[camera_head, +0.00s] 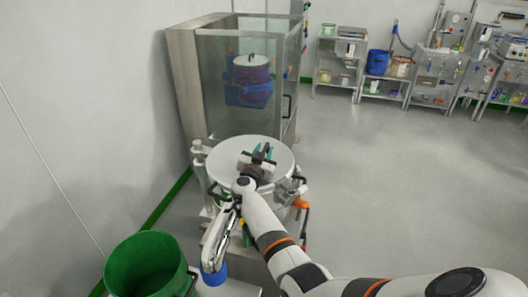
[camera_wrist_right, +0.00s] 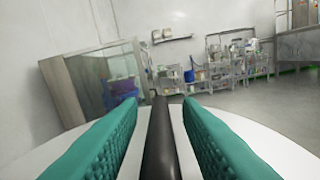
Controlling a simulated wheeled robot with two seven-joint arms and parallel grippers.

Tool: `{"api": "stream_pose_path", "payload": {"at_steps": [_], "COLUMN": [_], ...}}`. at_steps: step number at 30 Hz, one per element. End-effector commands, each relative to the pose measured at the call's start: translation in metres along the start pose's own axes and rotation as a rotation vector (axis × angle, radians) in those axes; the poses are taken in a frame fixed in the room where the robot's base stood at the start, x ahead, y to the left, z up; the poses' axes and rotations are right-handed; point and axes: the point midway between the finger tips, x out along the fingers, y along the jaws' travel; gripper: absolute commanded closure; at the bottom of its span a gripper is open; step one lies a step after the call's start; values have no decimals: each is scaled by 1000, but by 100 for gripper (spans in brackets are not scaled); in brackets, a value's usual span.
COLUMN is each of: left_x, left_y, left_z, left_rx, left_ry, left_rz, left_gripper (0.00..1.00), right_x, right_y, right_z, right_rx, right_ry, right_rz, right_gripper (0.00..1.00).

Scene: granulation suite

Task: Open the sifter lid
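The sifter lid (camera_head: 224,156) is a round, pale disc lying flat on top of the sifter, and it looks closed. Its surface also shows in the right wrist view (camera_wrist_right: 262,148). My right gripper (camera_head: 263,153) is over the lid and partly hides it. In the right wrist view its two green finger pads stand apart on either side of a dark bar handle (camera_wrist_right: 161,140). Pale gaps show between the bar and both pads, so the gripper is open around the handle and not clamped. My left gripper is not in view.
A glass-walled metal cabinet (camera_head: 186,85) with a purple and blue container (camera_head: 251,80) inside stands just behind the sifter. A green bin (camera_head: 147,266) is at the front left. Shelves (camera_head: 340,60) line the back right. The floor to the right (camera_head: 400,170) is clear.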

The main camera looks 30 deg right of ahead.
Motion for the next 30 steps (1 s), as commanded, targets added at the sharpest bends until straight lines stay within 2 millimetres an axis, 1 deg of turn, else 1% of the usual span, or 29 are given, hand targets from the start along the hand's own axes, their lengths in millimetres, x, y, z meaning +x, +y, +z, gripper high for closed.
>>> {"api": "stream_pose_path", "payload": {"at_steps": [1, 5, 6, 11, 14, 17, 19, 21, 24, 27, 30], "left_x": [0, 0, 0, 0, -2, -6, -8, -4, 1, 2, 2], "left_y": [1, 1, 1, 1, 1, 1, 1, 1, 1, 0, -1], "left_z": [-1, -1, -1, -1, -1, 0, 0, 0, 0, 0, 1], "left_rx": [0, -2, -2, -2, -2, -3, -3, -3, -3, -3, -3], "left_ry": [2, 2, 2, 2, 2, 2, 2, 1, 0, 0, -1], "left_rz": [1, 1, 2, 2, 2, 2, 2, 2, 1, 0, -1], "left_gripper": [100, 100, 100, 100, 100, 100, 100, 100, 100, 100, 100], "right_x": [0, 0, 0, 0, 5, 20, 33, 46, 61, 68, 69], "right_y": [0, 0, 0, 0, 0, 0, 1, 3, 6, 8, 8], "right_z": [0, 0, 0, 0, 1, 3, 3, 0, -1, -2, -1], "right_rx": [0, 0, 0, 1, -1, -3, -3, -2, 1, 2, 3], "right_ry": [0, 0, 0, 0, 1, 8, 19, 28, 41, 51, 55], "right_rz": [0, 0, 0, 0, 13, 66, 120, 173, 233, 266, 275], "right_gripper": [77, 98, 100, 100, 100, 100, 100, 100, 100, 100, 100]}}
